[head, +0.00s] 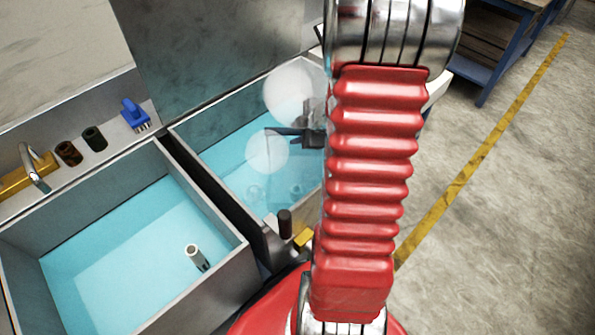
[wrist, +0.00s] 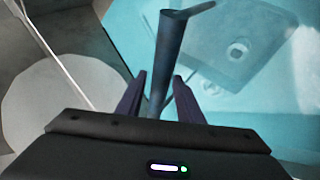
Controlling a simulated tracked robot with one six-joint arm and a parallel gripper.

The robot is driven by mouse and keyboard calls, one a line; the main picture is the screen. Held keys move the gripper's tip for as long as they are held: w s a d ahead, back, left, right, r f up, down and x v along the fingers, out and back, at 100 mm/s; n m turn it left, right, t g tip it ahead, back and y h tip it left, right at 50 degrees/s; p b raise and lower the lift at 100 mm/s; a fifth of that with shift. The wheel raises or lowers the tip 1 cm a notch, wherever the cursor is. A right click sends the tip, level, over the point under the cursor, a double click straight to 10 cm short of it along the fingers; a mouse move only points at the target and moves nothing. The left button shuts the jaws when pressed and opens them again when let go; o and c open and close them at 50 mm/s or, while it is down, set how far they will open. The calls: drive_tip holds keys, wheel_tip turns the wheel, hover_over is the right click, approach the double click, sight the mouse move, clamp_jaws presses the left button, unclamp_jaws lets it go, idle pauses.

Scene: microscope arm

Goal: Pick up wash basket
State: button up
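In the wrist view a dark post with a flat, bent top (wrist: 168,45) rises between the two fingers of my gripper (wrist: 159,78). It looks like the wash basket's handle. My fingers are apart, one on each side of it, with a narrow gap showing. A dark flat shape with a pale ring (wrist: 235,48) lies beyond it in the blue water; I cannot tell if it is part of the basket. In the head view my gripper (head: 300,138) is over the right basin (head: 232,100), partly behind my red arm. The basket's body is not clear there.
The left basin (head: 205,222) holds blue water and a small tube (head: 197,257). A blue brush (head: 134,115), dark round pieces (head: 94,138) and a tap (head: 33,168) are along the back ledge. A steel lid (head: 200,50) stands behind. Open floor (head: 500,220) is at right.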

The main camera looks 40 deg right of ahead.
clamp_jaws()
idle(1.1)
